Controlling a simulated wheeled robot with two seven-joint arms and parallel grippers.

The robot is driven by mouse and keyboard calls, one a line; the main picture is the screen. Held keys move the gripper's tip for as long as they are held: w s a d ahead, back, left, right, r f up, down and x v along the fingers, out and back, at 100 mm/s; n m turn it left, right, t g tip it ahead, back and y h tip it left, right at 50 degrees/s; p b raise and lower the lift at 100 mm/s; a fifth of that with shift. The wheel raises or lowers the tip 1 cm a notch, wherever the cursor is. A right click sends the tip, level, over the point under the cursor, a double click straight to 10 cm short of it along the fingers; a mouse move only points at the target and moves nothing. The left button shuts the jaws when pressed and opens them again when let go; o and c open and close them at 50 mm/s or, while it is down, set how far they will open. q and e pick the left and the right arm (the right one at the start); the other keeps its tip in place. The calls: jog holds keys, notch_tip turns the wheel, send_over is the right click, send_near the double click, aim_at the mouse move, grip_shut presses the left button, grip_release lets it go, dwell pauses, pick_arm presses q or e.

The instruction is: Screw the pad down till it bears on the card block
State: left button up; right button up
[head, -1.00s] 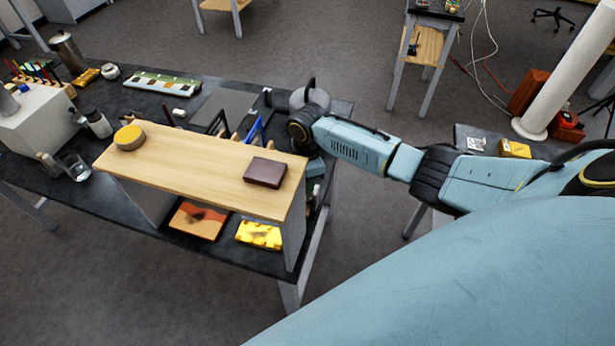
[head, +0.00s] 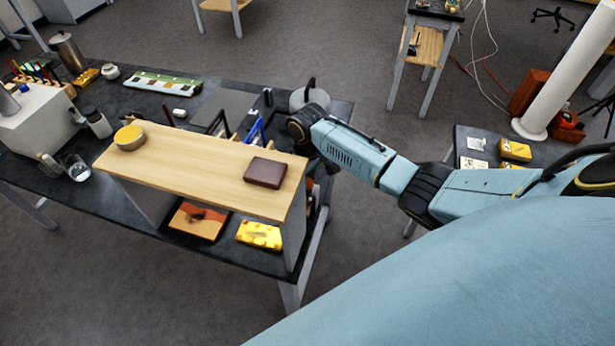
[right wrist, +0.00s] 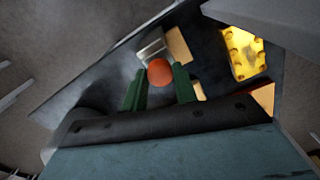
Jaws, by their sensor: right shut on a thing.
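In the right wrist view my right gripper (right wrist: 159,80) has its two green fingers on either side of a round orange-red knob (right wrist: 159,71) and is shut on it. A silvery metal piece (right wrist: 151,50) shows just beyond the knob. A tan block (right wrist: 178,45) lies beside the metal piece; I cannot tell whether it is the card block. The pad is not visible, so its contact with the block cannot be seen. In the head view my right arm reaches to the right end of the bench, and its fingers are mostly hidden. My left gripper is out of view.
A wooden shelf (head: 195,165) stands over the bench close to my right wrist, with a dark brown box (head: 265,172) and a yellow-topped round tin (head: 130,137) on it. Under it lie a yellow piece (head: 259,235) and an orange panel (head: 197,220). The floor in front is clear.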

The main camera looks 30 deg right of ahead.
jog(key=m, duration=0.5)
jog(key=shift+r, duration=0.1)
jog(key=shift+d, duration=0.1)
dwell(0.3)
jog(key=o, duration=1)
jog(key=shift+c, duration=0.2)
notch_tip(320, 180, up, 13)
jog(key=shift+r+b, duration=0.2)
jog(key=shift+b, duration=0.1)
